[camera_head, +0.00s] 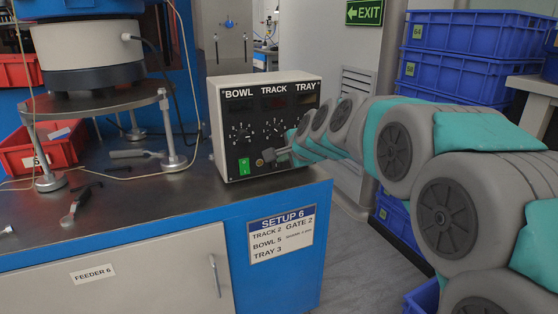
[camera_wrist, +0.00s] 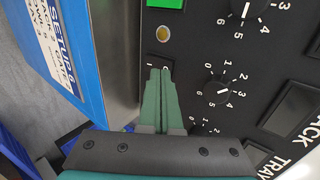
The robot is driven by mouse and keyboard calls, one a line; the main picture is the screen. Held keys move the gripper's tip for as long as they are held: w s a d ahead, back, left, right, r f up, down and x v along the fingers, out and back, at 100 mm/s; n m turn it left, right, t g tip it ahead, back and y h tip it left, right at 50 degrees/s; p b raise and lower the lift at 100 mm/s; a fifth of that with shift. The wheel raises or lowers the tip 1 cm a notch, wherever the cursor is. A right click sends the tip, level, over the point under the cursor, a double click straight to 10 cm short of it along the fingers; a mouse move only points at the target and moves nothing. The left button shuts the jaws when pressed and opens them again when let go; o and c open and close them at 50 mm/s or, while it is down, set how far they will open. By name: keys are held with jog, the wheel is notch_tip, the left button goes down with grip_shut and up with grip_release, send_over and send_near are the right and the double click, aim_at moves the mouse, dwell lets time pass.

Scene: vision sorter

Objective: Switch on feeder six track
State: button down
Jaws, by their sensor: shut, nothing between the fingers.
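The feeder control box (camera_head: 228,150) stands on the bench, labelled BOWL, TRACK and TRAY. A black I/O rocker switch (camera_wrist: 155,64) sits below the track dial (camera_wrist: 224,88) in the wrist view. My gripper (camera_head: 268,156) is shut and empty, its fingertips at this switch; in the wrist view the tips (camera_wrist: 160,72) overlap its lower edge. I cannot tell whether they touch it or which way it is set. In the head view my gripper hides this switch. A green switch (camera_head: 244,167) is below the bowl dial (camera_head: 240,132), also seen in the wrist view (camera_wrist: 165,3).
An amber round part (camera_wrist: 162,33) lies between the two switches. A SETUP 6 card (camera_head: 282,234) is on the blue bench side. The bowl feeder (camera_head: 88,45) stands left on a round platform. Loose tools lie on the bench. Blue crates (camera_head: 465,75) are stacked behind my arm.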

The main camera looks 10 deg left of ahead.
jog(key=s+f+v, duration=0.1)
jog(key=f+v, duration=0.1)
jog(key=v, duration=1)
jog(key=shift+d+b, duration=0.35)
